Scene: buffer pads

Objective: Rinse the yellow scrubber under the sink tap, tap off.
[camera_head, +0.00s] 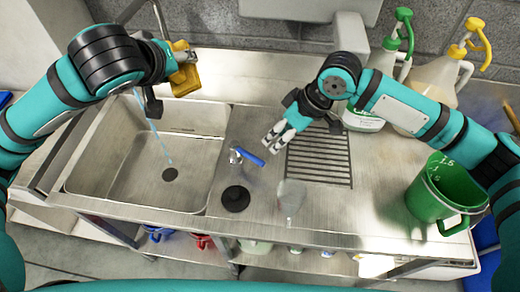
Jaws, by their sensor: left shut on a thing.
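The yellow scrubber (186,78) is at my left gripper (178,68), which is shut on it above the sink's back edge. The steel sink (120,180) is at the left. A thin blue water stream (152,128) runs down to the drain (170,174), so the tap is on. The scrubber appears to the right of the stream. The metal spout (135,10) is partly hidden behind my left arm. The tap's blue lever (250,157) stands right of the sink. My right gripper (273,143) is just above and right of the lever, apart from it, with its fingertips close together.
A ribbed drain area (320,160) lies right of the lever. A black round disc (235,198) and a clear glass-like object (291,198) are in front of it. A green jug (440,190) stands at the right.

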